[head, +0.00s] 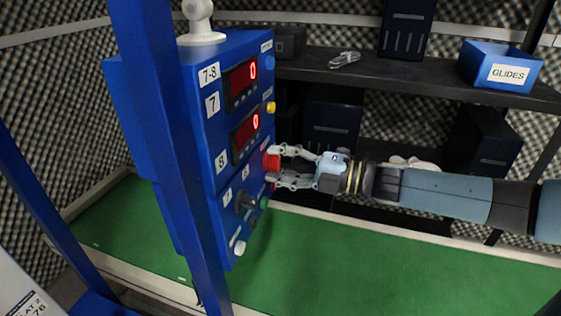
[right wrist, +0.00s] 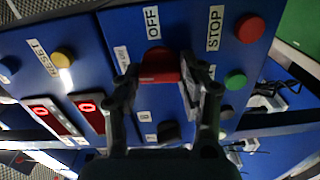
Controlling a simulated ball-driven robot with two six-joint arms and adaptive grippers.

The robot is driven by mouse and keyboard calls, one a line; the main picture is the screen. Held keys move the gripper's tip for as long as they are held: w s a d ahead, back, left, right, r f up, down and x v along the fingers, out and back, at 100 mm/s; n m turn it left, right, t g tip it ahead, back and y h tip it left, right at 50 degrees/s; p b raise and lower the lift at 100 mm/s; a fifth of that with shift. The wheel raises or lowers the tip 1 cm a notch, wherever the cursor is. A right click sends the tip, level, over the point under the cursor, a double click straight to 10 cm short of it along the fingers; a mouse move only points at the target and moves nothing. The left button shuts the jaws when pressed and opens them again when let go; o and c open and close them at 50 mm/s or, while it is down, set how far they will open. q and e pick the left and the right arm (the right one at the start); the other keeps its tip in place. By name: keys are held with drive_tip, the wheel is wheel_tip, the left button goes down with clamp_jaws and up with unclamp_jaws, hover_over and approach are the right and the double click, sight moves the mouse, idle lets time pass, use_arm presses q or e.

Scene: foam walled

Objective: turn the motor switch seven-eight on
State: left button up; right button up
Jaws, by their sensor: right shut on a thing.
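The blue control panel (head: 222,185) carries labels 7-8, 7 and 8 in the head view. A red switch (right wrist: 160,65) sits on it below an OFF label (right wrist: 152,22) in the right wrist view. The red switch also shows at the panel's right-hand face in the head view (head: 271,161). My right gripper (head: 273,166) reaches in from the right and is shut on the red switch, one finger on each side. The fingers hide part of the switch and nearby labels. Two red displays (head: 241,83) (head: 245,133) read 0. My left gripper is out of view.
Near the red switch are a black knob (right wrist: 168,131), a green button (right wrist: 235,80), a red button (right wrist: 249,28) by a STOP label and a yellow button (right wrist: 62,56). A blue upright post (head: 170,150) stands before the panel. A dark shelf (head: 420,80) holds a GLIDES bin (head: 500,67).

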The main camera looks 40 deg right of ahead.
drive_tip(key=shift+f+n, duration=0.1)
drive_tip(key=shift+n, duration=0.4)
drive_tip(key=o, duration=1.2)
drive_tip(key=shift+c, duration=0.2)
drive_tip(key=v, duration=1.2)
